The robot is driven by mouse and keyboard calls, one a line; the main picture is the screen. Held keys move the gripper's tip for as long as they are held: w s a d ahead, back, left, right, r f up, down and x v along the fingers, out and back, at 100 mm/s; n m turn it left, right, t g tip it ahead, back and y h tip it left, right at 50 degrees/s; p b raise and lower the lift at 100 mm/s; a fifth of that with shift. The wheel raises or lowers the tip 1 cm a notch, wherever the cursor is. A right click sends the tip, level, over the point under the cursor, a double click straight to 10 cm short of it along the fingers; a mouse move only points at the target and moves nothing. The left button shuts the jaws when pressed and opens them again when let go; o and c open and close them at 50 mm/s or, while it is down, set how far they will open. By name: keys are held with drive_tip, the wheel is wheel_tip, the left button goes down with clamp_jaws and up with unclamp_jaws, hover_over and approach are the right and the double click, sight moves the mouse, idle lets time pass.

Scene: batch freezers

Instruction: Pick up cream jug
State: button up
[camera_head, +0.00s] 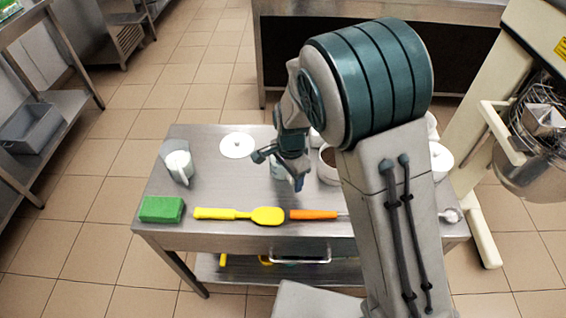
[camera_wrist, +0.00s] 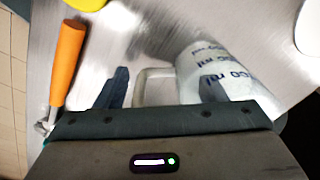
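A jug (camera_wrist: 218,62) with dark "ml" markings and a pale loop handle (camera_wrist: 150,86) is close under my gripper in the wrist view. My gripper (camera_wrist: 164,90) is open: one finger is left of the handle, the other overlaps the jug's body. I cannot tell whether either touches. In the head view, my gripper (camera_head: 294,178) is over the table's middle, and the jug (camera_head: 277,171) is partly hidden behind it. A second clear jug (camera_head: 178,167) with white contents and a handle stands at the table's left. I cannot tell which jug holds cream.
The steel table (camera_head: 215,190) carries a white disc (camera_head: 237,145), a green block (camera_head: 161,209), a yellow spatula (camera_head: 240,214) and an orange-handled tool (camera_head: 313,214). A brown-filled container (camera_head: 328,158) is right of my gripper. A mixer (camera_head: 530,150) stands at the right.

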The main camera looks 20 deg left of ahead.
drive_tip(key=c, duration=1.1)
drive_tip(key=shift+r, duration=0.15)
drive_tip(key=shift+r, duration=1.9)
drive_tip(key=shift+w+d+r+b, duration=0.25)
drive_tip(key=shift+w+d+r, duration=0.25)
drive_tip(key=shift+d+r, duration=1)
drive_tip(key=shift+w+d+r+b, duration=0.2)
drive_tip(key=shift+w+d+r, duration=0.5)
drive_tip(key=shift+d, duration=1.5)
drive_tip(key=shift+w+d+r+b, duration=0.3)
drive_tip(key=shift+d+r, duration=0.95)
drive_tip(key=shift+d, duration=0.6)
drive_tip(key=shift+w, duration=0.1)
